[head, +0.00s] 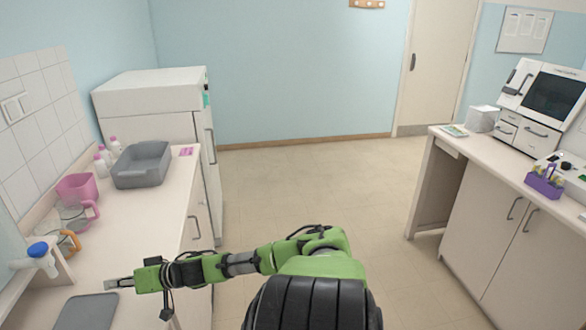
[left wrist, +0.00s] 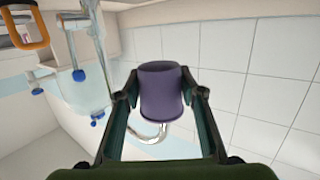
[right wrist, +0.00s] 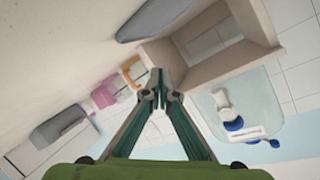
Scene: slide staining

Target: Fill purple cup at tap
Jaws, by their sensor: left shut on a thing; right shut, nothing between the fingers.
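The purple cup (left wrist: 162,90) is between the fingers of my left gripper (left wrist: 160,93), which is shut on it. Its contents are hidden. A curved shiny piece shows just below the cup; I cannot tell whether it is a handle or a spout. A white fitting with a blue cap, which looks like a tap (head: 40,255), is at the lower left of the head view. A similar fitting shows in the right wrist view (right wrist: 228,112). My right gripper (head: 112,284) is shut and empty over the left counter, near a grey pad (head: 88,312). My left gripper is outside the head view.
A pink jug (head: 76,188), an orange-handled mug (head: 70,241), a grey tray (head: 120,177) and pink-capped bottles (head: 104,157) stand along the left counter. Tiled wall (left wrist: 240,90) is behind the cup. The floor (head: 300,185) between the counters is clear.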

